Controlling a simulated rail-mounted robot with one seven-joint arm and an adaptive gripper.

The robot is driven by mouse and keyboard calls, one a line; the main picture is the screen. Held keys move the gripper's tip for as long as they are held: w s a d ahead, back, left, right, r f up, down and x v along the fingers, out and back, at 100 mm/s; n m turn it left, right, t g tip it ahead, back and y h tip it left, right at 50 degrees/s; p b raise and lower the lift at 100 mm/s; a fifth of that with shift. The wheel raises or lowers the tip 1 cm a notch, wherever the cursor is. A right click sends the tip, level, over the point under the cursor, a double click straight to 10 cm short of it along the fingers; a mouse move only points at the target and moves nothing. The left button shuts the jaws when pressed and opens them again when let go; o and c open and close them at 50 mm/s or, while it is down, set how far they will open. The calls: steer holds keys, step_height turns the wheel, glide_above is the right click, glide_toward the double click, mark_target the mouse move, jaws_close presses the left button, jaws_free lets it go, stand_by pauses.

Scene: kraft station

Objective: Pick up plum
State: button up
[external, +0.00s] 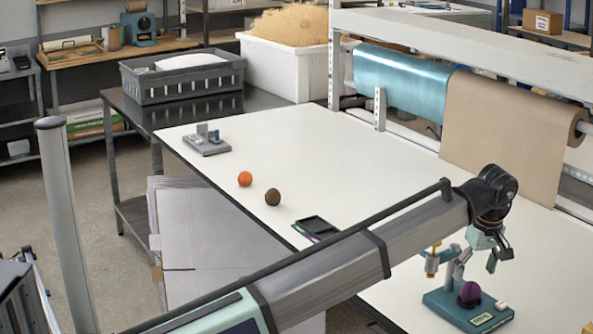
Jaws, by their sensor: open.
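The plum (470,292), a dark purple ball, is at the lower right of the external view. It appears to sit on or just in front of the base of a teal bench device (447,303). The device has an upright arm and a yellow-brown part. My gripper (484,258) hangs at the end of the arm, just above the plum and apart from it. Its jaws are open and nothing shows between them. The wrist and the device's upper parts overlap in the picture, so the exact gap to the plum is hard to tell.
On the white table (330,165) lie an orange ball (245,179), a brown ball (272,197), a small grey fixture (206,141) and a black tray (315,226), partly behind my arm. Paper rolls (508,138) hang at the back. The table's middle is clear.

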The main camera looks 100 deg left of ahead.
mark_target(473, 283)
step_height(473, 283, down, 5)
steer(key=shift+a+r+p, duration=0.1)
steer(key=shift+a+p, duration=0.05)
steer(key=shift+p, duration=0.8)
steer(key=c, duration=1.4)
steer(key=shift+o, duration=0.2)
steer(key=shift+r, duration=0.1)
